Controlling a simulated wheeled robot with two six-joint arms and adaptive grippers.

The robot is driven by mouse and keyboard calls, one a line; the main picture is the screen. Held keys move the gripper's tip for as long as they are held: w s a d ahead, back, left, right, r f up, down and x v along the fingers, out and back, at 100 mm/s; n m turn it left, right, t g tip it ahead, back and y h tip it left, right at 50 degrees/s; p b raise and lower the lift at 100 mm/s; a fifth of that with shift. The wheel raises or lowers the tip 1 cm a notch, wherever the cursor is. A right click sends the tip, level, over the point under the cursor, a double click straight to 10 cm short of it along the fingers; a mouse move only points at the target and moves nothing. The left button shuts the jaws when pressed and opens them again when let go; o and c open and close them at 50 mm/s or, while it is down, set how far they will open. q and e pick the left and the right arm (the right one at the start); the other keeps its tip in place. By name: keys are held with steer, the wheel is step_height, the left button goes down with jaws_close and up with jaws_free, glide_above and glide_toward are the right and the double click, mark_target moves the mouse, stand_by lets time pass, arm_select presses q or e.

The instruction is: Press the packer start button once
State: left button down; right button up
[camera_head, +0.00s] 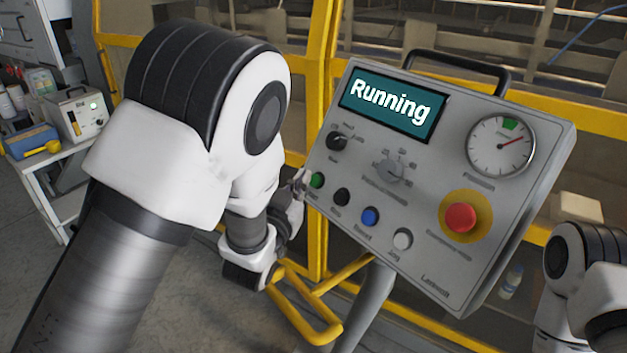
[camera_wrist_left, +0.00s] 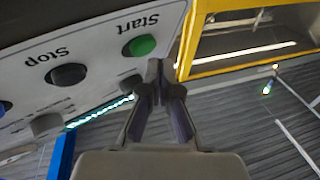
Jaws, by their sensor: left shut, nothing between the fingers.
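The grey control panel (camera_head: 437,262) stands tilted in the middle right of the head view. Its display (camera_head: 393,104) reads "Running". The green start button (camera_head: 317,180) is at the panel's left edge, and it also shows in the left wrist view (camera_wrist_left: 142,45), labelled "Start". My left gripper (camera_head: 300,183) is shut and empty, with its tips close beside the green button. In the left wrist view its fingertips (camera_wrist_left: 157,66) appear just beside and below the button; I cannot tell whether they touch the panel. My right gripper is not in view; only part of my right arm shows.
Beside the green button sit a black stop button (camera_head: 341,197), a blue button (camera_head: 370,216) and a white button (camera_head: 402,239). A red emergency button (camera_head: 461,217) is at the right. Yellow frame bars (camera_head: 322,130) stand behind. A side table (camera_head: 50,165) is at the left.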

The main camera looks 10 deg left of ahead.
arm_select(q)
steer(key=shift+s+a+r, duration=0.1)
steer(key=s+a+r, duration=0.2)
steer(key=s, duration=0.1)
steer(key=shift+s+a+r, duration=0.15)
steer(key=shift+a, duration=0.1)
stand_by(0.3)
stand_by(0.4)
